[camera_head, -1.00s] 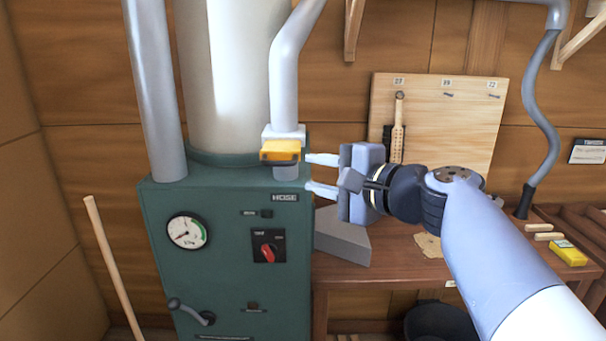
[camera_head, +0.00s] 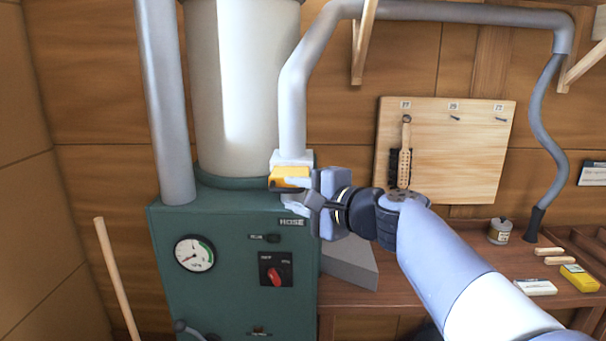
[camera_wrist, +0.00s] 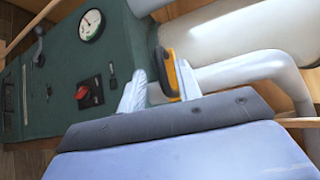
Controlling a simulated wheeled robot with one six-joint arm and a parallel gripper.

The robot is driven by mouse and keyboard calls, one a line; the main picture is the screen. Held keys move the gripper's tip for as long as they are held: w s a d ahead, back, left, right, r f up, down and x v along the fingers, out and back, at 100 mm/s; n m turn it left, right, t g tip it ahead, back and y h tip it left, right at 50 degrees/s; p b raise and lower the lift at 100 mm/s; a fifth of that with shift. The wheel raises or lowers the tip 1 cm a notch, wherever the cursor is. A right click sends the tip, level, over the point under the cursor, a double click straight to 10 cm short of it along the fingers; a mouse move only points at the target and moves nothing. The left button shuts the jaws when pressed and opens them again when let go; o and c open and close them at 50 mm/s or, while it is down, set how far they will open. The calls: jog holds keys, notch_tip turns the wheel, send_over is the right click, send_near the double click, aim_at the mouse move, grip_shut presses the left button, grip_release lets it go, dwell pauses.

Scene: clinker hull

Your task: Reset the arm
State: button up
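My gripper (camera_head: 290,194) is at the yellow lever (camera_head: 290,173) at the foot of the grey pipe, on top of the green machine (camera_head: 235,265). In the wrist view my gripper (camera_wrist: 158,88) has its two pale fingers spread apart. The yellow lever (camera_wrist: 170,72) with its dark edge shows between them, closer to the right finger. I cannot tell whether that finger touches it. The arm reaches in from the lower right.
The machine carries a gauge (camera_head: 194,253) and a red knob (camera_head: 275,277). A wooden workbench (camera_head: 430,290) stands to the right, with a grey wedge block (camera_head: 350,265), a tin (camera_head: 499,231) and a yellow box (camera_head: 580,278). A pegboard (camera_head: 465,150) with a brush (camera_head: 401,165) hangs behind. A wooden stick (camera_head: 117,275) leans at left.

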aim_at(291, 190)
jog(key=x, duration=0.2)
jog(key=p+x, duration=0.1)
jog(key=shift+w+r, duration=0.1)
jog(key=shift+w, duration=1.05)
